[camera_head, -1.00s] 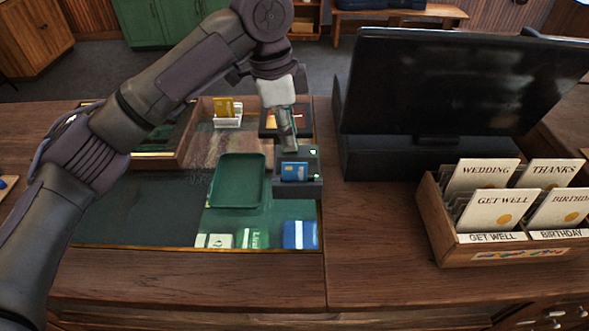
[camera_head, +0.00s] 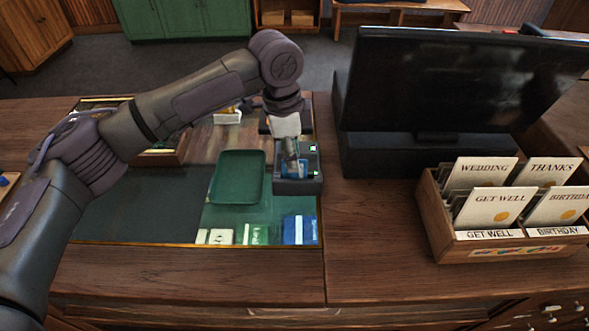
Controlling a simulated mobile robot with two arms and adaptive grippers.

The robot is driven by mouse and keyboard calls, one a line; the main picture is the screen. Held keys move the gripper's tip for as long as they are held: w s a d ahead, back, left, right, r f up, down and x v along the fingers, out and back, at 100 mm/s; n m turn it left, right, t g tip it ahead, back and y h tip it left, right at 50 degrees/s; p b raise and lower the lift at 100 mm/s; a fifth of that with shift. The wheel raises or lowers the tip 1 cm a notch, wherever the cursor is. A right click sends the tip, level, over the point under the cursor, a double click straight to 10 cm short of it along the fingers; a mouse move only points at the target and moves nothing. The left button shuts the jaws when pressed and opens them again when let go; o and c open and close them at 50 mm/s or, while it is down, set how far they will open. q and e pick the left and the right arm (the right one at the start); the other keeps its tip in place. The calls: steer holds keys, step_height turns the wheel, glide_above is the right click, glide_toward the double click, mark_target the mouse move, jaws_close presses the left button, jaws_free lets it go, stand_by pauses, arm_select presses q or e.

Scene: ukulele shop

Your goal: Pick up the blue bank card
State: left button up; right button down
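The blue bank card (camera_head: 302,170) stands at the front of a dark card terminal (camera_head: 312,185) on the counter, just right of the green tray. My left gripper (camera_head: 292,170) points down at the terminal, with its fingers in front of or around the card and hiding part of it. I cannot tell whether the fingers touch the card, or whether they are open or closed. My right gripper is not in view.
An empty green tray (camera_head: 238,177) lies on the glass counter top. A large black monitor (camera_head: 450,85) stands to the right, with a wooden greeting card box (camera_head: 500,245) in front of it. Bare wood counter (camera_head: 370,240) lies between the terminal and the box.

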mark_target(295, 174)
arm_select(q)
steer(key=shift+d+f, duration=0.15)
steer(key=shift+f, duration=0.55)
steer(key=shift+d+f, duration=0.1)
steer(key=shift+f, duration=0.6)
jaws_close()
